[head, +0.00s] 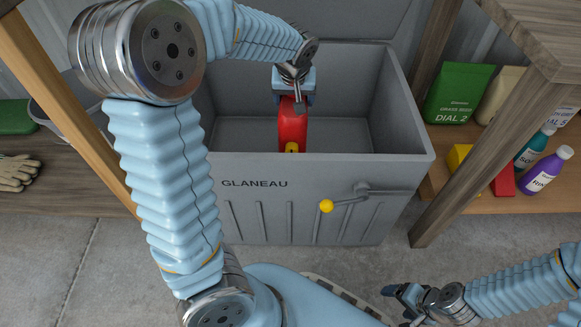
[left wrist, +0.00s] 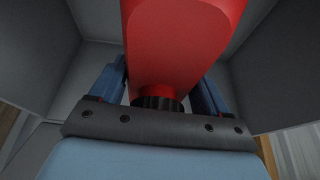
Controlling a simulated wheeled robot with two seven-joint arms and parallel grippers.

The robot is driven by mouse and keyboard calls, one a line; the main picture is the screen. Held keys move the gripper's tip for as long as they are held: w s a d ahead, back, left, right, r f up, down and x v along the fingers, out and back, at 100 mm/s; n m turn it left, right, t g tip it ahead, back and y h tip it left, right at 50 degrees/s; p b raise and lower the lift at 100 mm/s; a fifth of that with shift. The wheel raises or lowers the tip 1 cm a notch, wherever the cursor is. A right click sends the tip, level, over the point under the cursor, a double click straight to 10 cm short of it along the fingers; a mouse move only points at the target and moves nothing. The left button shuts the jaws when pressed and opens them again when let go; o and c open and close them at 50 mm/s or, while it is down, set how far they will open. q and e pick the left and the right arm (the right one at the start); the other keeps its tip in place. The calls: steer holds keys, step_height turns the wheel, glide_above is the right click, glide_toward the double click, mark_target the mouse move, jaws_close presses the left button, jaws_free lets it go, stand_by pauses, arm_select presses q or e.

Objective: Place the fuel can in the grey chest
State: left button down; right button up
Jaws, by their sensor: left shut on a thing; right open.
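The grey chest (head: 310,168) stands in the middle of the head view with its lid up and its inside exposed. The fuel can (head: 291,127) is red with a yellow part low on it. My left gripper (head: 294,98) is shut on the fuel can and holds it within the chest opening, behind the front wall. In the left wrist view the red can (left wrist: 180,50) fills the space between the fingers, with a black cap near the palm. The can's lower end is hidden by the front wall. My right gripper (head: 402,298) is open and empty at the lower right.
A yellow-knobbed handle (head: 326,206) sticks out from the chest front. A wooden shelf at right holds a green seed bag (head: 458,93) and a purple bottle (head: 544,172). Gloves (head: 17,172) lie on the wooden surface at left. The chest floor around the can looks clear.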

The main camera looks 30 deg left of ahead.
mark_target(290, 110)
arm_select(q)
steer(key=shift+s+a+f+b, duration=0.1)
steer(key=shift+f+b, duration=0.5)
steer(key=shift+f, duration=1.55)
steer(key=shift+s+a+f+b, duration=0.15)
steer(key=shift+f+b, duration=0.4)
steer(key=shift+f, duration=1.6)
steer(key=shift+a+f+b, duration=0.1)
steer(key=shift+f+b, duration=0.5)
steer(key=shift+f, duration=1.65)
jaws_free()
steer(key=shift+r, duration=0.25)
steer(key=p+v, duration=0.3)
steer(key=v, duration=0.8)
steer(key=shift+s+d+r, duration=0.15)
steer(key=shift+s+r, duration=0.05)
steer(key=shift+r, duration=0.1)
